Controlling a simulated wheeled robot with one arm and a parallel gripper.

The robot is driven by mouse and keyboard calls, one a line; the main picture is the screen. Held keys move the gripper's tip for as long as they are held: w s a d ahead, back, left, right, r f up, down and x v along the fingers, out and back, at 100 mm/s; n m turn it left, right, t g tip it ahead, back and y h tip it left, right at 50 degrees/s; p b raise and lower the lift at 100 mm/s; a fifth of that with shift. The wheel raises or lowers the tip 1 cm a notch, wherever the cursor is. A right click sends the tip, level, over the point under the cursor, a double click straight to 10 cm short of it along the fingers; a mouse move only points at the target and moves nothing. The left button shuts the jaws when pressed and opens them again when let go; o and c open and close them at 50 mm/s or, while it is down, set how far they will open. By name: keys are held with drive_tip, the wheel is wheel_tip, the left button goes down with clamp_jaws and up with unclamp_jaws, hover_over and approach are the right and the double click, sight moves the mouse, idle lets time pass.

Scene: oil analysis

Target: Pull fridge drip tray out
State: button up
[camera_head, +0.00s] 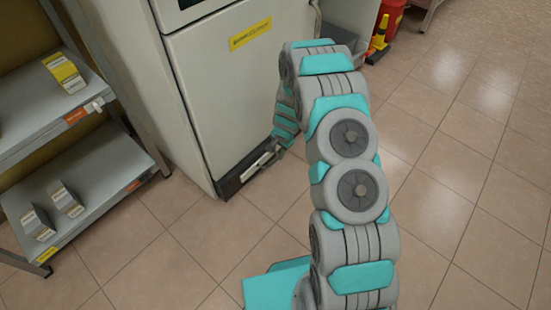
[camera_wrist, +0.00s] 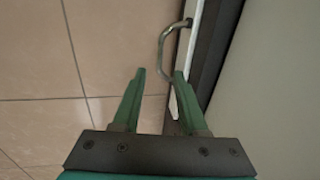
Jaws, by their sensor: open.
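The fridge (camera_head: 225,85) is a tall white cabinet with a yellow label on its door. The drip tray (camera_head: 231,186) is in the dark strip at the fridge's foot. A light bar handle (camera_head: 257,165) shows on its front. In the wrist view the handle (camera_wrist: 163,50) is a bent metal loop standing off a pale front. My gripper (camera_head: 275,152) is low at the fridge's base by the handle. In the wrist view my gripper (camera_wrist: 160,74) is open, its green fingers apart. The handle's near end lies around the gap between the fingertips; contact cannot be told.
A metal shelf rack (camera_head: 95,190) with several small boxes stands left of the fridge. A red bin (camera_head: 392,14) and a yellow item (camera_head: 379,36) stand behind on the right. The tiled floor (camera_head: 450,130) in front and to the right is clear.

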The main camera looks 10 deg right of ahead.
sight(275, 161)
drive_tip(key=f, duration=0.5)
drive_tip(key=shift+w+a, duration=0.3)
clamp_jaws()
idle(1.1)
